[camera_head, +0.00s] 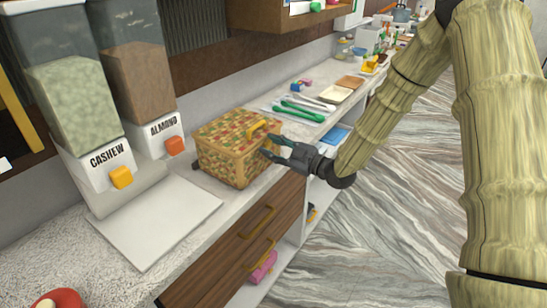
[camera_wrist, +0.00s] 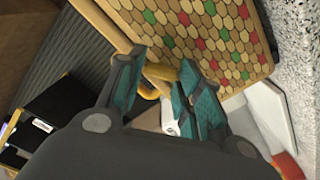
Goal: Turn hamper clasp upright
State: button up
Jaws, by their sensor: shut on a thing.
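The hamper (camera_head: 222,150) is a box with a red, green and tan scale pattern, closed, on the counter. A yellow handle (camera_head: 258,125) lies on its lid. My gripper (camera_head: 268,147) is at the hamper's right-hand side, its fingers pointing left at it. In the wrist view, my gripper (camera_wrist: 160,66) has its teal finger pads on either side of the yellow clasp (camera_wrist: 161,73) and is shut on it. The clasp runs across between the fingertips; its far end is partly hidden by the right finger. The patterned hamper side (camera_wrist: 215,35) fills the upper right there.
Cashew (camera_head: 75,110) and almond (camera_head: 140,80) dispensers stand left of the hamper, with a white board (camera_head: 155,222) in front. Green tongs (camera_head: 302,110) and a tray (camera_head: 336,93) lie beyond it. Drawers with yellow handles (camera_head: 258,222) are below the counter edge.

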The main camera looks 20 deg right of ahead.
jog(key=n+b, duration=0.3)
jog(key=b, duration=0.2)
jog(key=n+b, duration=0.4)
jog(key=b, duration=0.1)
jog(key=n+b, duration=0.4)
jog(key=b, duration=0.1)
jog(key=shift+s+a+f, duration=0.1)
jog(key=shift+f, duration=0.2)
jog(key=shift+r+n+b, duration=0.15)
jog(key=shift+n+b, duration=0.15)
jog(key=shift+b, duration=0.1)
jog(key=o, duration=1)
jog(key=shift+o, duration=0.2)
jog(key=v, duration=1.2)
